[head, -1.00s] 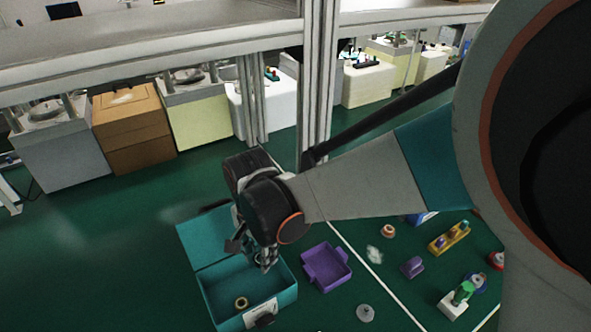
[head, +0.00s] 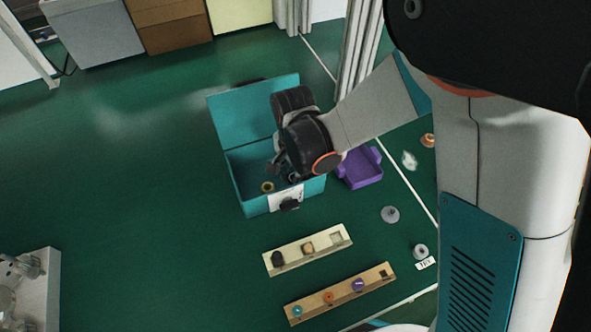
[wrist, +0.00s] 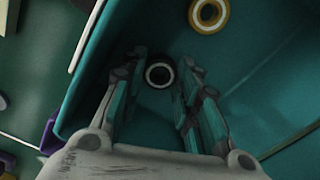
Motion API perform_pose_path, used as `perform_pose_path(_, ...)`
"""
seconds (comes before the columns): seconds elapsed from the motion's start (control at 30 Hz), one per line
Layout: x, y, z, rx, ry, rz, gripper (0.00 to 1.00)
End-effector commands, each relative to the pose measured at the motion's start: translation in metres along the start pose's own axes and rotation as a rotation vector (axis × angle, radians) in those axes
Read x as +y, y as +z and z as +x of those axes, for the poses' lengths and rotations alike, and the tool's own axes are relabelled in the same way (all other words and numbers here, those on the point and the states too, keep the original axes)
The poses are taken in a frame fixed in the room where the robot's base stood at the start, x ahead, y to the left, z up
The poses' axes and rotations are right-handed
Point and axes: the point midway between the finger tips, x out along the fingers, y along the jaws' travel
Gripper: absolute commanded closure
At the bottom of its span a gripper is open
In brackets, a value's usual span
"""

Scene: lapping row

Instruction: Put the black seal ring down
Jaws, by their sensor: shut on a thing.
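The black seal ring (wrist: 159,74) shows in the wrist view as a dark ring with a pale inner edge, between my fingertips. My gripper (wrist: 160,72) is shut on it. In the head view my gripper (head: 284,172) is at the open teal box (head: 255,206), over its inside. The ring is small and hard to make out there. I cannot tell whether it touches the box floor. A yellow ring (wrist: 208,14) with a pale inside lies on the box floor, apart from the black ring; it also shows in the head view (head: 267,187).
The box's lid (head: 240,115) stands open behind it. A purple tray (head: 362,170) is right of the box. Two wooden holders, one pale (head: 290,257) and one brown (head: 312,298), lie in front. A grey knobbed piece (head: 390,214) is to the right. The green floor at left is clear.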

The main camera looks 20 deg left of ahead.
Motion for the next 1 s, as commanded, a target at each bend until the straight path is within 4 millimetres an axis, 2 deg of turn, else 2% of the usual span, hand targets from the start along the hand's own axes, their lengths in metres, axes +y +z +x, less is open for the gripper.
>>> perform_pose_path(0.37,0.000,0.000,0.005,0.000,0.000,0.000,0.91)
perform_pose_path(0.4,0.000,0.000,0.006,0.000,0.000,0.000,0.68)
perform_pose_path(0.5,0.000,0.000,0.005,0.000,0.000,0.000,0.50)
perform_pose_path(0.87,0.000,0.000,0.003,0.000,0.000,0.000,0.50)
perform_pose_path(1.0,0.000,0.000,-0.011,0.000,0.000,0.000,0.50)
